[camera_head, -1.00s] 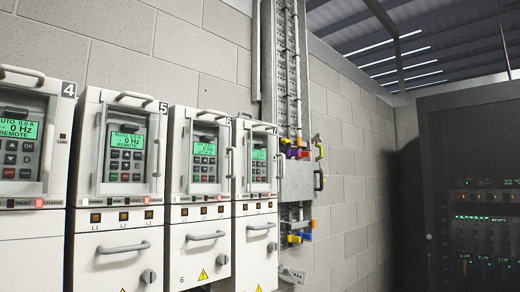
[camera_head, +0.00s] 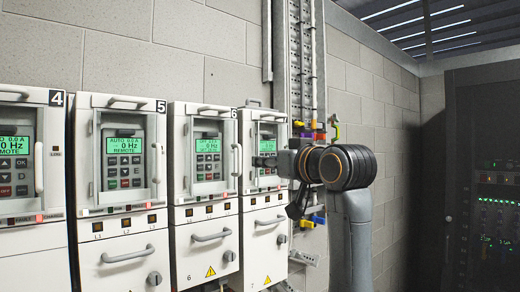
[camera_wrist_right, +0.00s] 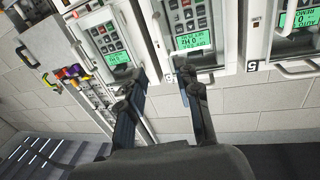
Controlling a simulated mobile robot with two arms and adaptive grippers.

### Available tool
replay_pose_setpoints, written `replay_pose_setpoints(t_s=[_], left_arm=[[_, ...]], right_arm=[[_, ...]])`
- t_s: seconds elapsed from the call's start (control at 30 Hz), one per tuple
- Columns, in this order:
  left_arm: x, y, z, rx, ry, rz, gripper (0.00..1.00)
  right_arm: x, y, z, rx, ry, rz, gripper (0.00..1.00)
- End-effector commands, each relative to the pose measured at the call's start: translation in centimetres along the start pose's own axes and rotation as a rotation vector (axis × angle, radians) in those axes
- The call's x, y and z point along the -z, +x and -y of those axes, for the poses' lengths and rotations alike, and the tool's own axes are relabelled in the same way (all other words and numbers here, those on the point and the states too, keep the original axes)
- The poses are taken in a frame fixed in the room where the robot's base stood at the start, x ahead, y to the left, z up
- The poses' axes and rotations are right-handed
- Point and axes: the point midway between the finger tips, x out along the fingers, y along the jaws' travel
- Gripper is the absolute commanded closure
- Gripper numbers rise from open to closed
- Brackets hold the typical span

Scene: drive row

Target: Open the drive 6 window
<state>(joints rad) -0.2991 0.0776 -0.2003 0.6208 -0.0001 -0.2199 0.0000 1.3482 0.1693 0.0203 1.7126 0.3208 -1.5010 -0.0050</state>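Drive 6 (camera_head: 204,215) is the third white cabinet from the left in the head view. Its window (camera_head: 208,150) looks shut, in front of a keypad with a green display. A white vertical handle (camera_head: 238,160) is at the window's right edge. My right gripper (camera_head: 276,184) is to the right of this handle, in front of drive 7. In the right wrist view the scene is upside down, and the gripper (camera_wrist_right: 162,76) is open and empty. Drive 6's window (camera_wrist_right: 190,30) lies beyond the fingertips, apart from them as far as I can tell. My left gripper is out of view.
Drive 5 (camera_head: 121,220) and drive 4 (camera_head: 28,225) stand to the left. Drive 7 (camera_head: 264,225) is close on the right, partly behind my right gripper. A dark cabinet (camera_head: 485,200) is at far right. Colored connectors (camera_head: 318,130) hang on the wall beyond drive 7.

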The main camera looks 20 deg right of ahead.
Motion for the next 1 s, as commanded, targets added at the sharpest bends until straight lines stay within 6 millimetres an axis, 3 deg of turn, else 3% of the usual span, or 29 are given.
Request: replay_pose_setpoints(t_s=[0.17, 0.7, 1.0], left_arm=[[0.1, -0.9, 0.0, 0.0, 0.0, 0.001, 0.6], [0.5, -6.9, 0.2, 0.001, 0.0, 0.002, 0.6], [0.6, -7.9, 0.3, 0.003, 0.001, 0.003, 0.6]], right_arm=[[1.0, 0.5, 0.1, 0.003, -0.002, -0.007, 0.67], [1.2, 10.9, 0.2, 0.003, -0.002, -0.005, 0.67], [0.9, 13.2, 0.1, 0.002, -0.003, -0.008, 0.67]])
